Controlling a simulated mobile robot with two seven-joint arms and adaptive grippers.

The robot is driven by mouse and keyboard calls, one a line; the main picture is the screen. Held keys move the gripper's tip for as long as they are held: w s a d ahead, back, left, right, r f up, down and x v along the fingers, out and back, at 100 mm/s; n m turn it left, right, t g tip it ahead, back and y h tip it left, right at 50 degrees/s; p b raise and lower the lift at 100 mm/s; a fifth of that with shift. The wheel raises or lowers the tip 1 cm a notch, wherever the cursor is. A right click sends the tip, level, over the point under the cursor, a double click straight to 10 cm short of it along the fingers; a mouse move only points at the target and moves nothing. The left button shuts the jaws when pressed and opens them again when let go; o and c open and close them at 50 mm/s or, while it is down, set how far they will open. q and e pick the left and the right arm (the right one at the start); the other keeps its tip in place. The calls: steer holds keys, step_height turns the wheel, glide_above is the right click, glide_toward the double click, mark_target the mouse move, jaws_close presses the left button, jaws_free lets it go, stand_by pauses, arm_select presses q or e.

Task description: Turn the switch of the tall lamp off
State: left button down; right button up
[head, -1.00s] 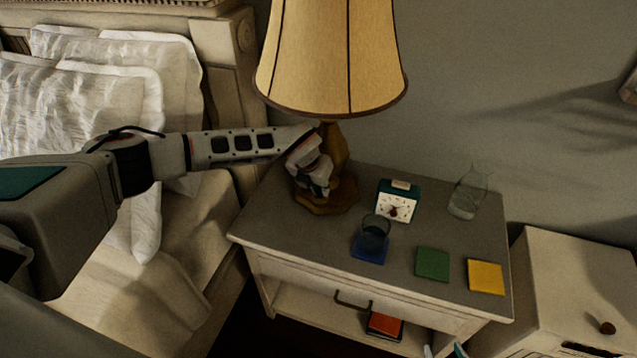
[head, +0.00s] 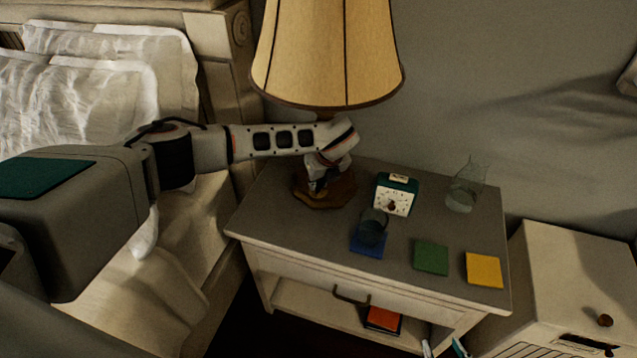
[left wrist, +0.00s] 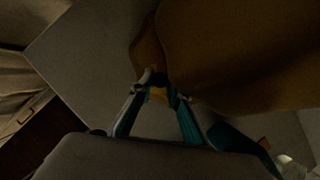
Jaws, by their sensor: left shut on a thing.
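The tall lamp stands at the back left of the nightstand, with a tan shade (head: 328,55) and a brown wooden base (head: 325,198). My left gripper (head: 318,186) reaches in from the left under the shade, in front of the lamp's stem. In the left wrist view its two fingertips (left wrist: 160,88) are close together around a small dark part at the stem, apparently the lamp switch (left wrist: 160,79). The gripper hides the switch in the head view. My right gripper (head: 444,347) barely shows at the bottom edge, its fingertips apart.
On the nightstand (head: 290,225) stand a teal alarm clock (head: 394,197), a dark cup (head: 373,226) on a blue coaster (head: 366,243) and a glass flask (head: 464,190). Green (head: 431,258) and yellow (head: 484,269) coasters lie at the right. The bed is left.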

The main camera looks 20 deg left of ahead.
arm_select(q)
steer(key=shift+n, duration=0.3)
stand_by(0.5)
steer(key=c, duration=1.9)
jaws_free()
